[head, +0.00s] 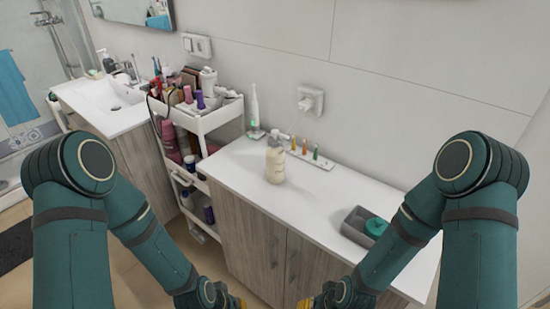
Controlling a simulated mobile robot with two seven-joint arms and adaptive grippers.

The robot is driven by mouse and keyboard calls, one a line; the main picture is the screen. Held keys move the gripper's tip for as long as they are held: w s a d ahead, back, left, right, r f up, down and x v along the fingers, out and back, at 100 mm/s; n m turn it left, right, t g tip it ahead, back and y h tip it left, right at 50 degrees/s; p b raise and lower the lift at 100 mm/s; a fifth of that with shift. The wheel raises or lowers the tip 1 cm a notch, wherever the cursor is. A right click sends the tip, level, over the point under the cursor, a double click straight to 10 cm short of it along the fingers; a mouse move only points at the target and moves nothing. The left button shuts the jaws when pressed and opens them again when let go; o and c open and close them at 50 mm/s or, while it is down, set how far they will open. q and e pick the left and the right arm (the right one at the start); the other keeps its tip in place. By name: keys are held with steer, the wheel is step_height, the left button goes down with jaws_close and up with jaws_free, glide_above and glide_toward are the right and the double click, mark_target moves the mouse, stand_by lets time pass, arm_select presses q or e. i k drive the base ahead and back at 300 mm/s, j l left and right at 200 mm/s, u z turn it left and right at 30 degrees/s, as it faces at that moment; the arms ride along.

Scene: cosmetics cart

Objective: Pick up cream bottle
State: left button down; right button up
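A cream-coloured bottle with a pump top (275,163) stands upright on the white counter (237,184), in the middle of the head view. Nothing touches it. My two arms come in from the left and right sides and reach down to the bottom edge. Only small yellow-orange parts show at the ends of the arms, near the bottom of the picture and below the countertop. The fingers of both grippers are out of the picture. Both arm ends are well apart from the bottle.
A white cart (222,115) full of cosmetics stands left of the counter. An electric toothbrush (254,110) and a holder with coloured brush heads (315,160) are behind the bottle. A grey box (353,229) with a green-lidded jar (376,227) sits at right. Counter in front of the bottle is clear.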

mark_target(275, 158)
steer(key=i+j+z, duration=0.1)
steer(key=z, duration=0.25)
steer(key=j+z, duration=0.3)
steer(key=i+j+z, duration=0.15)
steer(key=z, duration=0.2)
steer(key=j+z, duration=0.25)
steer(key=j, duration=0.75)
steer(key=i, duration=0.05)
